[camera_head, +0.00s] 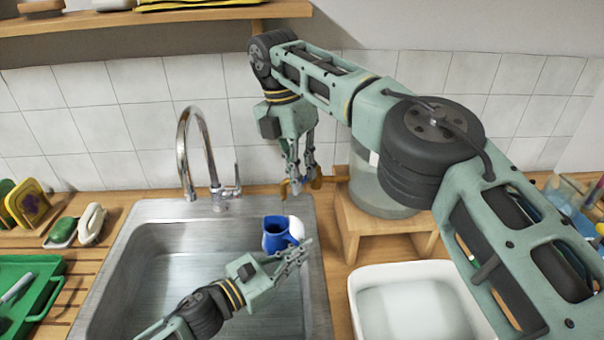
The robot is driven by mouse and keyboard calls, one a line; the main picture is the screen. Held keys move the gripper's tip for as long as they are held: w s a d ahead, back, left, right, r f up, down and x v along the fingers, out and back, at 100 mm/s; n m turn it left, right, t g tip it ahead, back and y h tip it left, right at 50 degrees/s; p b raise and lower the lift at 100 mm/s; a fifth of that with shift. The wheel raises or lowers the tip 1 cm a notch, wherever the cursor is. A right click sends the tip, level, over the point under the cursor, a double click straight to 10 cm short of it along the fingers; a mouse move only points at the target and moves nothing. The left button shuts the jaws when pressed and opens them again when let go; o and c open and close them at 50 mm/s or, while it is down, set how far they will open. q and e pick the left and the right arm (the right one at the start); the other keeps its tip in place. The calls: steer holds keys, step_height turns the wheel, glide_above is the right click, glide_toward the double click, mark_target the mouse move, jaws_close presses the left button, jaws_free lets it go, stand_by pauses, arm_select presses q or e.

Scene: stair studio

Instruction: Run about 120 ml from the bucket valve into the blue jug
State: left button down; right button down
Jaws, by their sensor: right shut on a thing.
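The blue jug (274,238), with a white part (296,228) at its right side, is upright at the right side of the sink, below the valve. My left gripper (304,250) is at the jug's near right side; its fingers overlap the jug's lower edge, and I cannot tell whether they grip it. The translucent bucket (382,192) stands on a wooden stand, partly hidden by my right arm. My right gripper (300,180) points down and is shut on the orange-brown bucket valve (315,180), which its fingers partly hide. No stream and no level in the jug can be made out.
The steel sink (160,262) has a tall tap (190,150) behind it. A white basin (420,266) is in front of the wooden stand (352,222). A green tray (40,275), a soap dish (62,232) and sponges (25,203) are at left. A shelf (150,20) runs above.

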steer(key=shift+w+r, duration=0.1)
steer(key=shift+w, duration=0.05)
stand_by(0.3)
steer(key=c, duration=1.8)
jaws_free()
steer(key=shift+a, duration=0.1)
steer(key=shift+c, duration=0.2)
